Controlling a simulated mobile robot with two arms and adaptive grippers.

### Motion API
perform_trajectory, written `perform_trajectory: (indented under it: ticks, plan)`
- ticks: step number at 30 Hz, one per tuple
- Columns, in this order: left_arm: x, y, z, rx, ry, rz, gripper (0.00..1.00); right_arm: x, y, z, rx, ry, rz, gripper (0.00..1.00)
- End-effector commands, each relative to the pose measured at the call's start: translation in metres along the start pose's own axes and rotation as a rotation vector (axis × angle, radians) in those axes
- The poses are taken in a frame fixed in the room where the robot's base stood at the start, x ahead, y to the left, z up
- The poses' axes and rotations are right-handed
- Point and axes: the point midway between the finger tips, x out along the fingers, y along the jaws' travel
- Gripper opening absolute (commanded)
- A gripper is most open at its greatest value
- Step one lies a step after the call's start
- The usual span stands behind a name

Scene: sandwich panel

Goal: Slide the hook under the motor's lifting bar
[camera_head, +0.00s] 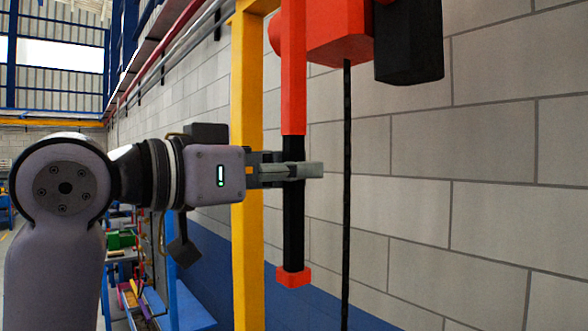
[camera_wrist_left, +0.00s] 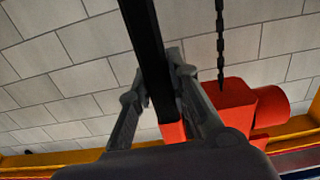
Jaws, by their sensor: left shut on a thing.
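My left gripper (camera_head: 300,171) comes in from the left and is shut on the black grip (camera_head: 293,225) of an upright bar. The bar is red above the grip (camera_head: 293,70) and has a small red end cap (camera_head: 293,277). In the left wrist view the black grip (camera_wrist_left: 144,32) passes between the fingers of my left gripper (camera_wrist_left: 160,75). A red hoist body (camera_head: 340,30) is at the top, and a black chain (camera_head: 347,190) hangs just right of the grip. I cannot make out a hook or a motor's lifting bar. My right gripper is not in view.
A yellow post (camera_head: 247,220) stands beside the grip, behind my gripper. A black box (camera_head: 408,45) is at the hoist's right. A grey block wall (camera_head: 470,200) fills the right side. Workbenches with a green bin (camera_head: 120,239) are at the lower left.

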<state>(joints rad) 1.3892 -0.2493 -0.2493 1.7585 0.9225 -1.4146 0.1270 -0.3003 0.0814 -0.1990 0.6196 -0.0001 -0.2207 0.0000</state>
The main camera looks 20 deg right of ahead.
Motion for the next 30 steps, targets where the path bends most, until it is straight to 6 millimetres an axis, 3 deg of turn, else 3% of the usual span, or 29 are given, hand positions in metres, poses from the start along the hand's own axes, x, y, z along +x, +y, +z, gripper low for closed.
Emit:
perform_trajectory:
  ticks: [14, 20, 26, 27, 30]
  plan:
    - [0.000, -0.001, 0.000, 0.000, 0.000, 0.000, 0.00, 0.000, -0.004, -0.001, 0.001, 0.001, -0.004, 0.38]
    - [0.000, -0.014, 0.000, 0.000, -0.001, -0.004, 0.00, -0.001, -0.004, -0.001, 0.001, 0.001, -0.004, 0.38]
    - [0.000, -0.013, -0.001, 0.001, 0.002, -0.003, 0.00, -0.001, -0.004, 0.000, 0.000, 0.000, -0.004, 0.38]
    - [0.000, -0.013, -0.001, 0.001, 0.003, -0.003, 0.18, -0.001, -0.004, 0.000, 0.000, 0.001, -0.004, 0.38]
    - [0.000, -0.013, -0.001, 0.001, 0.002, -0.003, 0.24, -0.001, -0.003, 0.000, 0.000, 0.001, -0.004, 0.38]
